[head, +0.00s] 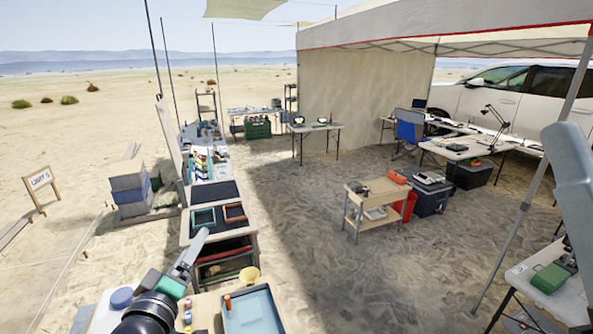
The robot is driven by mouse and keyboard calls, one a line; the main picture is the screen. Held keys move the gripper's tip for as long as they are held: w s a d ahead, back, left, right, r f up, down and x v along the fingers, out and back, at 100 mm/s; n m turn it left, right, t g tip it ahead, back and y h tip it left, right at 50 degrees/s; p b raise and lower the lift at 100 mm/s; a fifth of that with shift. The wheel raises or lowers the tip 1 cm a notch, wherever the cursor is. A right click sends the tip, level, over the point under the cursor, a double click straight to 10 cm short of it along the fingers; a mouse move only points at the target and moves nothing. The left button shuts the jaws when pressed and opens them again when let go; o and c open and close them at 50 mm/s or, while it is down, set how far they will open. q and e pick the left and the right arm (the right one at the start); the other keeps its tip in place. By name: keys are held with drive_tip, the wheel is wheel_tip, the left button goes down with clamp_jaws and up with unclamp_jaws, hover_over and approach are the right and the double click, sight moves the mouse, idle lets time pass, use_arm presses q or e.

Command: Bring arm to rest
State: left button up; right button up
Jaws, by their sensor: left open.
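My left arm comes in from the bottom left, and its gripper (193,252) is raised over the near end of the long work table (212,222). The fingers point up and away, and the gripper is open, with nothing visible between them. A blue tray (252,312) lies to the right of and below it. A yellow bowl-like piece (249,275) and a small orange piece (228,302) are near the tray. Part of a grey-blue arm link (572,175) shows at the right edge; no right gripper can be seen.
Dark trays (203,218) and several small items line the long table. A wooden cart (372,206) stands on open sand to the right, beside a dark blue box (430,197). A tent pole (525,205) and a white table (560,292) stand at the right.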

use_arm(q)
drive_tip(key=s+d+r+m+t, duration=0.1)
drive_tip(key=s+r+t, duration=0.15)
drive_tip(key=r, duration=0.55)
drive_tip(key=s+d+r+m+t, duration=0.2)
drive_tip(key=s+r, duration=0.2)
drive_tip(key=r, duration=0.3)
drive_tip(key=s+r+m+t+h, duration=0.2)
drive_tip(key=s+r+m+t, duration=0.3)
drive_tip(key=s+r, duration=0.8)
drive_tip(key=s+m, duration=0.3)
drive_tip(key=shift+r+p, duration=0.3)
drive_tip(key=shift+p, duration=0.05)
drive_tip(key=shift+s+a, duration=0.1)
